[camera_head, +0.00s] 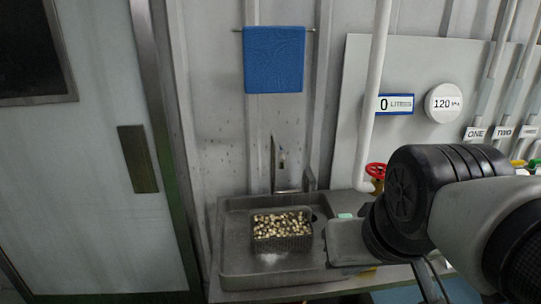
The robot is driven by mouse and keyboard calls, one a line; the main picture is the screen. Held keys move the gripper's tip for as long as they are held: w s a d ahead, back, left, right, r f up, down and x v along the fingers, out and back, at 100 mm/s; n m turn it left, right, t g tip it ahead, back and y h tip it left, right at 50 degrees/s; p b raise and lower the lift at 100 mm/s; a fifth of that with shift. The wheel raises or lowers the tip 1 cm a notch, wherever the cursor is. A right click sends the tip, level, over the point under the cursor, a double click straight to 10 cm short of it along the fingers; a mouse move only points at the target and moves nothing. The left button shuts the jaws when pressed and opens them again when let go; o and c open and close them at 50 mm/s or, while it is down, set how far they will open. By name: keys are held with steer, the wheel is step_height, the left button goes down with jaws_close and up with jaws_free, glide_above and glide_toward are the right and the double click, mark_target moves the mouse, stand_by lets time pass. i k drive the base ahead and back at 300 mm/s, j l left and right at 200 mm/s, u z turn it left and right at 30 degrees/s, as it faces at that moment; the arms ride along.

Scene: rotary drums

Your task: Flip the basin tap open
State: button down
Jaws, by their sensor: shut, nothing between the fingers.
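The basin (232,266) is a grey metal sink against the back wall, left of my arm. Its tap (274,165) is a thin upright spout behind the bowl, with a small pale fitting near its middle. I cannot make out the tap's lever or its position. A dark mesh basket (283,244) full of small pale-gold pieces stands in the bowl. The grey block at the end of my arm, which looks like my gripper (346,243), is over the basin's right part, in front of and right of the tap. Its fingers are not clear, and it appears to hold nothing.
A red handwheel (375,171) sits on a white pipe (375,95) right of the basin. A blue towel (274,59) hangs on a rail above. A door (85,190) stands at left. A panel (345,95) with gauges covers the right wall.

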mark_target(308, 171)
steer(key=k+j+z, duration=0.15)
steer(key=j, duration=0.2)
steer(key=k+j+z, duration=0.1)
steer(key=j, duration=0.25)
steer(key=k+j+z, duration=0.15)
steer(key=j, duration=0.15)
steer(key=j+z, duration=0.25)
steer(key=j, duration=0.3)
steer(key=k+j+z, duration=0.2)
steer(key=j, duration=0.3)
steer(key=j+z, duration=0.3)
steer(key=j, duration=0.25)
steer(key=j+z, duration=0.25)
steer(key=j, duration=0.3)
steer(key=i+j+z, duration=0.1)
steer(key=j, duration=0.2)
steer(key=i+j, duration=0.2)
steer(key=i+j+z, duration=0.15)
steer(key=j, duration=0.2)
steer(key=i+j+z, duration=0.1)
steer(key=j, duration=0.2)
